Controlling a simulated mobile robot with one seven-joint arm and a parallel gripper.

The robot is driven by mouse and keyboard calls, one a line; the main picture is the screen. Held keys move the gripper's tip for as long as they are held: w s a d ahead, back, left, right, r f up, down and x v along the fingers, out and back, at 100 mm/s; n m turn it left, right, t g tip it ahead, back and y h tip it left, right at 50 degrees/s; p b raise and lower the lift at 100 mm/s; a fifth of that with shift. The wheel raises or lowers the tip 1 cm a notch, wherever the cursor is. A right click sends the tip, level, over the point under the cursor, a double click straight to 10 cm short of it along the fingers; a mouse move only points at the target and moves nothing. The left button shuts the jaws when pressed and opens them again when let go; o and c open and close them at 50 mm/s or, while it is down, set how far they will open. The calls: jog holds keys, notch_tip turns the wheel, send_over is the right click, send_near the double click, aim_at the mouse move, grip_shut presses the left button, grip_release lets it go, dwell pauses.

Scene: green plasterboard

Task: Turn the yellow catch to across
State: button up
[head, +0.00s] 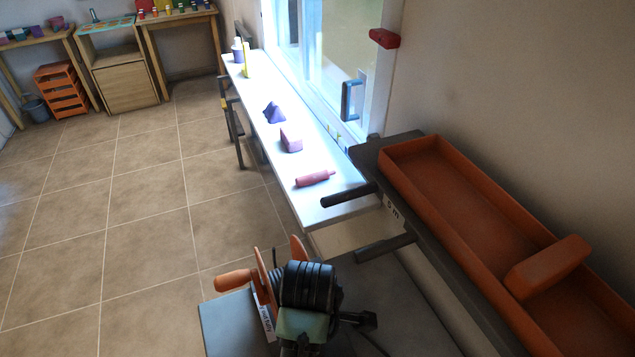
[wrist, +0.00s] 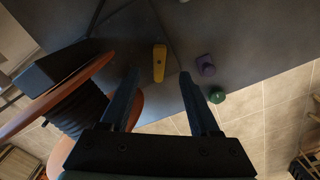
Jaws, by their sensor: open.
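The yellow catch (wrist: 159,62) is a short, narrow bar with a dark spot at its middle. In the wrist view it sits on a dark grey panel (wrist: 235,35), its long side running nearly up and down the picture. My gripper (wrist: 159,75) is open, with its two dark fingers left and right of the catch in the picture. Nothing is between the fingers except the view of the catch and panel beyond; I cannot tell how far off the catch is. I cannot make out the catch in the head view.
A purple knob (wrist: 205,65) and a green knob (wrist: 217,96) lie right of the catch. An orange-flanged reel (wrist: 75,100) stands close on the left; its orange handle (head: 233,281) shows in the head view. An orange tray (head: 425,185) is at the right. Tiled floor is clear at left.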

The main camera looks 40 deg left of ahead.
notch_tip(320, 180, down, 11)
jog(key=shift+f+p, duration=0.1)
jog(key=shift+p, duration=0.4)
grip_shut()
